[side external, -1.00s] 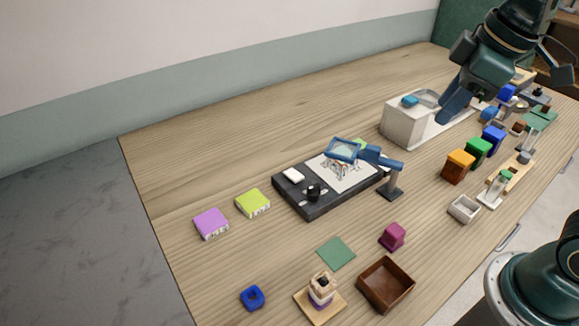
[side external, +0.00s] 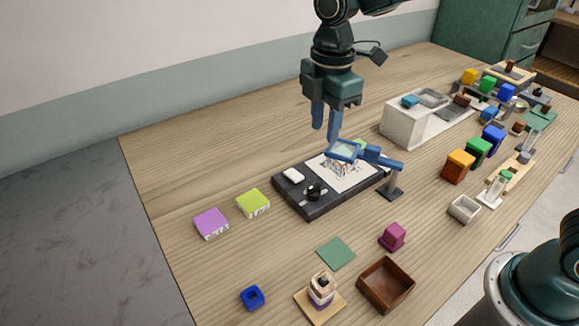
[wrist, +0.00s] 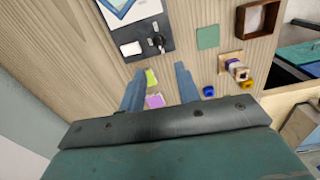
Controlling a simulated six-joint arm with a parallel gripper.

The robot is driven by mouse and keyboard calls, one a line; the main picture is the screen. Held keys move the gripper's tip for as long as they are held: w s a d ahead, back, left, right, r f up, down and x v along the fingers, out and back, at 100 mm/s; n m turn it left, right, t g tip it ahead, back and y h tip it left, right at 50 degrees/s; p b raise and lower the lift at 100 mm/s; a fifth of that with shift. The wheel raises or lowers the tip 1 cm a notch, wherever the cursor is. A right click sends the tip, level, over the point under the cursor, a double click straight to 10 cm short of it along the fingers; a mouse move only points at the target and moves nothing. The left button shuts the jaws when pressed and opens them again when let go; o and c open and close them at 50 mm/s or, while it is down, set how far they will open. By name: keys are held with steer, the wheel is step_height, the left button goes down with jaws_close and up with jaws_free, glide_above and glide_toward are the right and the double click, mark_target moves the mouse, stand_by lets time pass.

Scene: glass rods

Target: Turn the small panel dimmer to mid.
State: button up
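The small dark panel (side external: 322,207) lies on the table in the side external view. Its black dimmer knob (side external: 313,191) stands near its left front end, with a white block-like switch (side external: 293,175) behind it. The knob also shows in the wrist view (wrist: 157,40), beside the white switch (wrist: 130,48). I cannot read the knob's setting clearly. My gripper (side external: 325,132) is open and empty, fingers pointing down, above and behind the panel. In the wrist view my gripper's two fingers (wrist: 159,77) stand apart with nothing between them.
A blue magnifier on a stand (side external: 389,190) leans over the panel's white sheet. Purple (side external: 211,223) and lime (side external: 253,203) blocks lie left of the panel. A green square (side external: 336,252), magenta block (side external: 392,236) and brown tray (side external: 386,286) lie in front. A white box (side external: 403,123) stands behind right.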

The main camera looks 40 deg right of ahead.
mark_target(314, 186)
steer(key=shift+w+a+f+n, duration=0.3)
steer(key=shift+w+a+f, duration=0.1)
steer(key=shift+f, duration=0.15)
step_height(314, 186, down, 14)
steer(key=shift+r, duration=0.15)
stand_by(0.5)
steer(key=shift+c, duration=0.2)
jaws_close()
